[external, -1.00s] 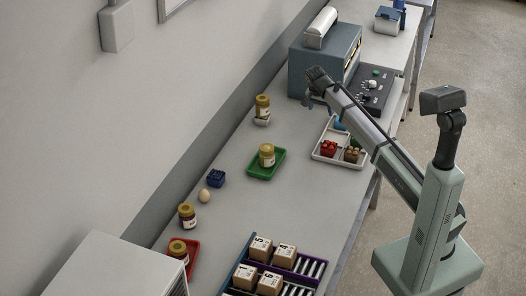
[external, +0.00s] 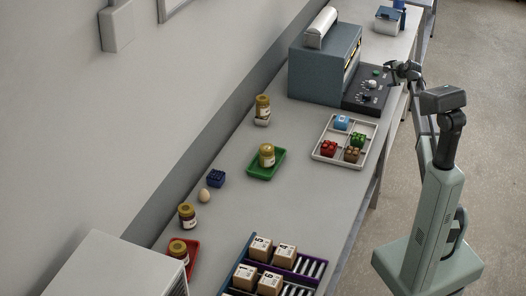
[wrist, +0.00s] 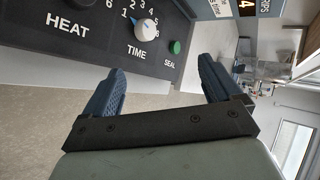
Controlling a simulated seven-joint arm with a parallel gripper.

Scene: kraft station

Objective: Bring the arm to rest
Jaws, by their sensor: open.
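My gripper (external: 405,72) is in the external view at the upper right, beside the control panel and over the table's right edge. In the wrist view its two blue fingers (wrist: 160,85) stand wide apart with nothing between them.
The control panel (external: 361,99) stands in front of the blue-grey machine (external: 312,75). A white divided tray (external: 319,152) holds several coloured blocks. A green tray (external: 253,172) bears a jar (external: 267,156). A purple rack (external: 311,277) with boxes is at the front. The aisle floor is clear.

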